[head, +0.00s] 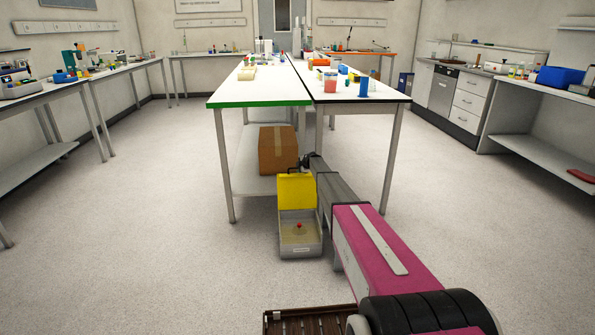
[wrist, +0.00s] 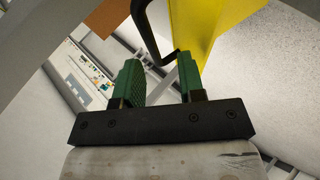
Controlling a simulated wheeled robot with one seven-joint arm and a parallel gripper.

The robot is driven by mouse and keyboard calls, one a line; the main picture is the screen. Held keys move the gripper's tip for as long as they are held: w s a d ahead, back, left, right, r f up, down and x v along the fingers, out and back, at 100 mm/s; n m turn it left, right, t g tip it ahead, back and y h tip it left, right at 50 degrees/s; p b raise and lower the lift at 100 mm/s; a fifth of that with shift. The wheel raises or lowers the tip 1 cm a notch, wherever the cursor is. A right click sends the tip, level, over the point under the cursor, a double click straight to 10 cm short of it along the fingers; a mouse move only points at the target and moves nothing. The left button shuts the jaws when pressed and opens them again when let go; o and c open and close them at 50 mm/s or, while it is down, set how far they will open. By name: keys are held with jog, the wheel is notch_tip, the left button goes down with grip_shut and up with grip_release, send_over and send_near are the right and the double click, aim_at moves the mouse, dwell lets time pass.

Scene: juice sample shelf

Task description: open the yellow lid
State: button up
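The yellow lid (head: 296,194) stands raised, roughly upright, at the back of a grey box (head: 300,246) low in front of the table. The box's inside shows, with a small red round thing (head: 299,226) in it. In the wrist view the yellow lid (wrist: 207,28) is at the top, with a bent black handle (wrist: 148,30) on it. My gripper (wrist: 160,80) has its two green fingers apart, with the handle's lower end just beyond the gap. No grip on the handle shows. In the head view my gripper is mostly hidden near the lid's top edge.
A cardboard box (head: 277,150) sits on the lower shelf (head: 250,178) right behind the lid. White tables (head: 258,92) with bottles and containers stand above, their legs close to my arm. The floor to the left is clear.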

jog(key=v, duration=0.7)
jog(key=shift+s+r, duration=0.1)
jog(key=s+d+r+m+t+h, duration=0.1)
jog(key=s+r+m+t+h, duration=0.2)
jog(key=s, duration=0.4)
jog(key=s+d+r+m+t+h, duration=0.1)
jog(key=s+d+r+m+t, duration=0.15)
jog(key=s+r+m, duration=0.35)
jog(key=s+d+f+m+g+h, duration=0.1)
jog(key=s+d+m+h, duration=0.15)
jog(key=s, duration=0.65)
jog(key=s+d+m+g+h, duration=0.1)
jog(key=s+d+m+h, duration=0.15)
jog(key=s, duration=0.65)
jog(key=s+a+f+m+g+y, duration=0.1)
jog(key=s+g, duration=0.3)
jog(key=s, duration=1)
jog(key=s+a+f+m+g+y, duration=0.1)
jog(key=s+a+f+m+g, duration=0.1)
jog(key=s, duration=1.2)
jog(key=s+a+f+m+g+y, duration=0.2)
jog(key=s+g, duration=0.4)
jog(key=s, duration=0.7)
jog(key=a+m, duration=0.1)
jog(key=a, duration=0.1)
jog(key=shift+s+a+f, duration=0.15)
jog(key=shift+s+a, duration=0.2)
jog(key=shift+s, duration=0.05)
